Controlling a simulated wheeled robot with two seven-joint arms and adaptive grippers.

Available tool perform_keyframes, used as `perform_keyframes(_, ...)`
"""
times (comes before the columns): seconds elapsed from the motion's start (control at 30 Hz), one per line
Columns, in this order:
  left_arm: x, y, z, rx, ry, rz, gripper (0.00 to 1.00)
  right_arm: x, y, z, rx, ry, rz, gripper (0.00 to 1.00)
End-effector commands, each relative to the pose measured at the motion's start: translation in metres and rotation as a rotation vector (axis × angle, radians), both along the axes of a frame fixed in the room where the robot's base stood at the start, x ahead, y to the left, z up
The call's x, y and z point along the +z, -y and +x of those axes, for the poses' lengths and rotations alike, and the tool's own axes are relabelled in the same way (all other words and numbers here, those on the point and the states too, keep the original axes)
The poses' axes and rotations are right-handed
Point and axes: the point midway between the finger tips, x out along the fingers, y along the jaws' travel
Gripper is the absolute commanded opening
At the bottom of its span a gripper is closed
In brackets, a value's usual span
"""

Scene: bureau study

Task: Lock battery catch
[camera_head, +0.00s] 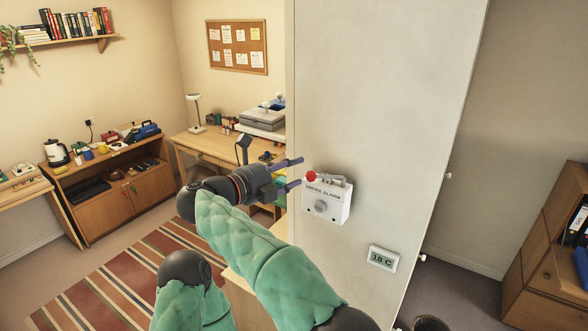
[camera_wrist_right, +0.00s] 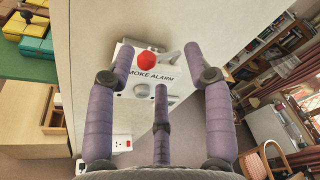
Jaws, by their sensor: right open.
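The smoke alarm (camera_head: 325,203) is a white box with a round grey button, fixed to the pale upright panel. The battery catch shows as a red ball knob (camera_head: 311,176) with a grey lever along the alarm's top. In the right wrist view the red knob (camera_wrist_right: 146,61) lies between the outer fingers, left of middle, and the grey lever (camera_wrist_right: 162,54) runs right of it. My right gripper (camera_head: 297,174) is open and empty, its fingertips just left of the knob, seemingly not touching. The right wrist view also shows its spread purple fingers (camera_wrist_right: 160,58). My left gripper is not in view.
A desk (camera_head: 190,145) and low cabinet (camera_head: 120,200) stand behind at left. A wooden cabinet (camera_head: 540,265) stands right. The panel around the alarm is mostly bare.

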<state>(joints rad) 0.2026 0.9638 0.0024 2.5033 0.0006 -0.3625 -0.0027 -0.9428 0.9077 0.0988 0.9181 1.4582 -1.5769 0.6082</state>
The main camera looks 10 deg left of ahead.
Motion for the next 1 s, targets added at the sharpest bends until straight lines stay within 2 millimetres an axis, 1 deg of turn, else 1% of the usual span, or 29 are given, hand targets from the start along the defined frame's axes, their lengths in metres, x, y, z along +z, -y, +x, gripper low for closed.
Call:
perform_keyframes(0.8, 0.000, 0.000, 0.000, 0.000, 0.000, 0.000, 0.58, 0.000, -0.031, -0.039, 0.002, 0.000, -0.001, 0.52)
perform_keyframes(1.0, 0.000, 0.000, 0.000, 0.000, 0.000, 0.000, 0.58, 0.000, -0.034, -0.044, 0.001, -0.001, -0.001, 0.52)
